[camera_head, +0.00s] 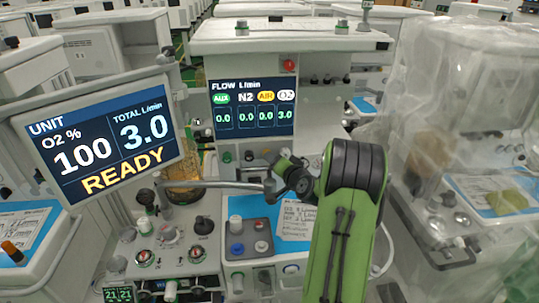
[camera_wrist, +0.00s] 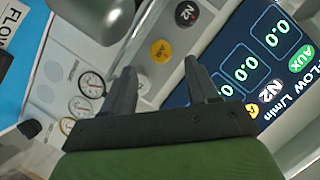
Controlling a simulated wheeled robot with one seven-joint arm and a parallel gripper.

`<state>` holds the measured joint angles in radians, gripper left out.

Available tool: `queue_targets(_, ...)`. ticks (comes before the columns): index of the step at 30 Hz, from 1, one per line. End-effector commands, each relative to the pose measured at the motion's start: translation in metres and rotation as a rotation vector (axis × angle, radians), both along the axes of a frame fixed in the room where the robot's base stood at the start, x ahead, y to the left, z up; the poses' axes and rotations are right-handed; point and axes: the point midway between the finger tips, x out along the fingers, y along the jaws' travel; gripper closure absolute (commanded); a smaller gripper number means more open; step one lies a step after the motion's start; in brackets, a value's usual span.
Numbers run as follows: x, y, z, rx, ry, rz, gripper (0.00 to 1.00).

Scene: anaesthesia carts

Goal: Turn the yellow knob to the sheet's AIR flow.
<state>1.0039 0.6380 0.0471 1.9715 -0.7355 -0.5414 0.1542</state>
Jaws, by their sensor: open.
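My gripper (camera_wrist: 160,66) is open and empty, its two dark fingers apart in the wrist view. A yellow disc marked AIR (camera_wrist: 160,50) shows on the panel between and beyond the fingertips; I cannot tell whether it is the knob's face or a flat label. The flow display (camera_head: 252,107) reads AUX 0.0, N2 0.0, AIR 0.0 and O2 3.0. A white sheet (camera_head: 296,217) lies on the machine's work surface; its print is too small to read surely, and my arm covers part of it. In the head view the knob is not discernible.
A monitor (camera_head: 100,135) at the left reads O2 100 %, total 3.0 L/min, READY. A metal arm (camera_head: 225,186) crosses in front of the panel. Round gauges (camera_wrist: 85,95) sit left of my fingers. A plastic-covered machine (camera_head: 460,130) stands close on the right.

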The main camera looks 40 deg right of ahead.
Motion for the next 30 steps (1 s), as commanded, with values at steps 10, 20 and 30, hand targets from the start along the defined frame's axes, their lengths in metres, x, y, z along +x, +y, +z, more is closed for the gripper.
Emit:
queue_targets(10,0.053,-0.016,-0.015,0.001,0.0,0.002,0.41)
queue_targets(20,0.055,-0.017,-0.016,0.0,0.001,0.001,0.52)
queue_targets(30,0.054,-0.017,-0.016,0.0,0.001,0.0,0.97)
